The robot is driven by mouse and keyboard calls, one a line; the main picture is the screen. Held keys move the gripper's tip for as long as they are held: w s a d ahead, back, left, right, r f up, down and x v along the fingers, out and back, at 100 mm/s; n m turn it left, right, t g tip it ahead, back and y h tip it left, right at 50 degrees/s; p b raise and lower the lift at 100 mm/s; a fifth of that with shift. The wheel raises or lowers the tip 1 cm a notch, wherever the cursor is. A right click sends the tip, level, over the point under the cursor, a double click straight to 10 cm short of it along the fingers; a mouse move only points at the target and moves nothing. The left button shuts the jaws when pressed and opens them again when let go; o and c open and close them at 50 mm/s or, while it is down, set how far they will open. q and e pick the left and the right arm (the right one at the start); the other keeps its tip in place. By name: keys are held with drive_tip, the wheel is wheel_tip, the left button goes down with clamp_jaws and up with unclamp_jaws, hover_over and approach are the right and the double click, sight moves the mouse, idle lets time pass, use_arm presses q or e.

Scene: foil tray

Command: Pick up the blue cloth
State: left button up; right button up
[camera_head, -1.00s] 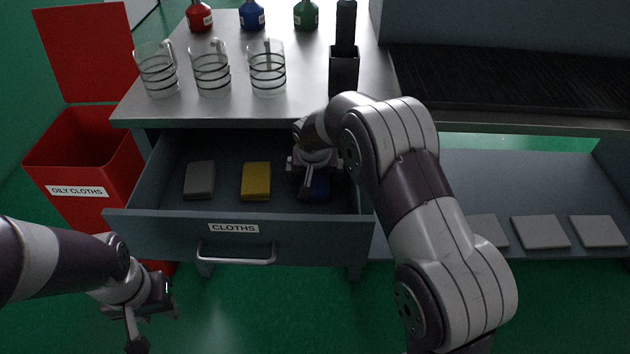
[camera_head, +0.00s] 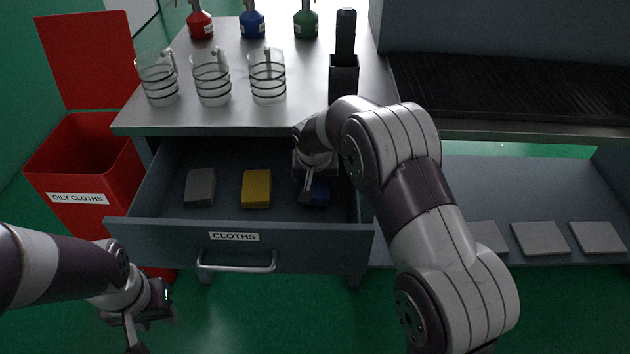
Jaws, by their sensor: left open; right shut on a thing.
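The blue cloth (camera_head: 320,192) lies in the right part of the open drawer (camera_head: 160,232) labelled CLOTHS, partly hidden by my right gripper. My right gripper (camera_head: 308,193) reaches down into the drawer from the right and is shut on the blue cloth; its fingertips are partly hidden. The cloth appears low, near the drawer floor; I cannot tell whether it is clear of it. My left gripper (camera_head: 150,325) is open and empty in front of the drawer, at the lower left.
A yellow cloth (camera_head: 256,188) and a grey cloth (camera_head: 200,187) lie left of the blue one. A red OILY CLOTHS bin (camera_head: 95,165) stands open at the left. Glass mugs (camera_head: 212,80) and bottles stand on the bench above. Grey pads (camera_head: 540,238) lie on the right shelf.

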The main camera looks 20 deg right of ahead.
sight(313, 181)
drive_tip(key=r, duration=0.2)
drive_tip(key=r+p, duration=0.1)
drive_tip(key=shift+s+a+r, duration=0.2)
drive_tip(key=shift+a+r, duration=0.1)
drive_tip(key=shift+r, duration=0.1)
drive_tip(key=s+a+r+p, duration=0.1)
drive_tip(key=s+a+r, duration=0.5)
drive_tip(key=s+a, duration=0.1)
drive_tip(key=shift+s+a, duration=0.3)
drive_tip(key=shift+a, duration=0.2)
